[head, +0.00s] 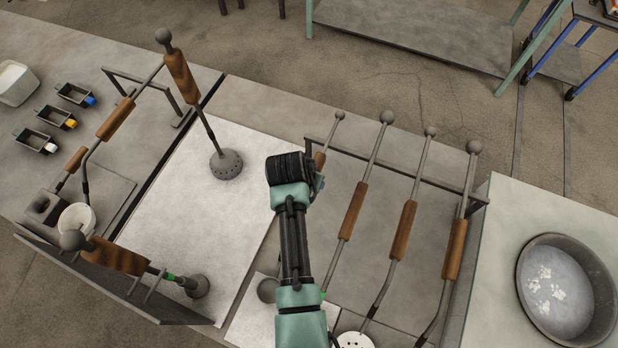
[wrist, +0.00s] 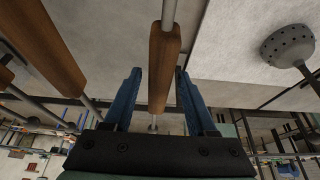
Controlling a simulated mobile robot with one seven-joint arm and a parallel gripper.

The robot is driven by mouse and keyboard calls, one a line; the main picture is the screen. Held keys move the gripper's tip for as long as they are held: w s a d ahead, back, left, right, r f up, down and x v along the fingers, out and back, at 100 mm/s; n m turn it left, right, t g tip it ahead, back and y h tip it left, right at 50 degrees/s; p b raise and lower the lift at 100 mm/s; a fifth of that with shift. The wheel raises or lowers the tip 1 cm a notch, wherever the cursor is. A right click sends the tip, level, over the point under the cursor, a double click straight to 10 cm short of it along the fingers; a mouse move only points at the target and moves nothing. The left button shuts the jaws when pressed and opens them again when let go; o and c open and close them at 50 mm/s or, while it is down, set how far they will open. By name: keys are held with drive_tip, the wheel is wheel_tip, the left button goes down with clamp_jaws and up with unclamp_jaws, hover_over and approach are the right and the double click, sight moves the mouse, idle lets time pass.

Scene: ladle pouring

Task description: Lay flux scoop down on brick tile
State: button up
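My gripper (head: 318,184) is at the leftmost long tool of the rack row, beside its wooden grip (head: 320,160). In the wrist view my blue fingers (wrist: 158,76) are open, one on each side of a wooden handle (wrist: 164,55), with gaps showing on both sides. My arm hides much of this tool in the head view; a grey round bowl (head: 268,290) shows left of my arm, in line with it. I cannot tell by looks which tool is the flux scoop. The brick tile is not clearly identifiable; a pale slab (head: 250,322) lies by that bowl.
Several wooden-handled tools (head: 403,230) lean on the rack bar (head: 400,172) to the right. A perforated skimmer (head: 226,164) stands on the white sheet (head: 190,215), which has much free room. A wide basin (head: 565,290) is at right, a white cup (head: 77,220) at left.

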drive_tip(key=shift+o, duration=0.4)
drive_tip(key=shift+s+f, duration=0.1)
drive_tip(key=shift+f, duration=0.05)
drive_tip(key=w+d+r+p+v, duration=0.1)
drive_tip(key=p+v, duration=0.5)
drive_tip(key=v, duration=1.3)
drive_tip(key=shift+w+r, duration=0.3)
drive_tip(key=shift+w, duration=0.35)
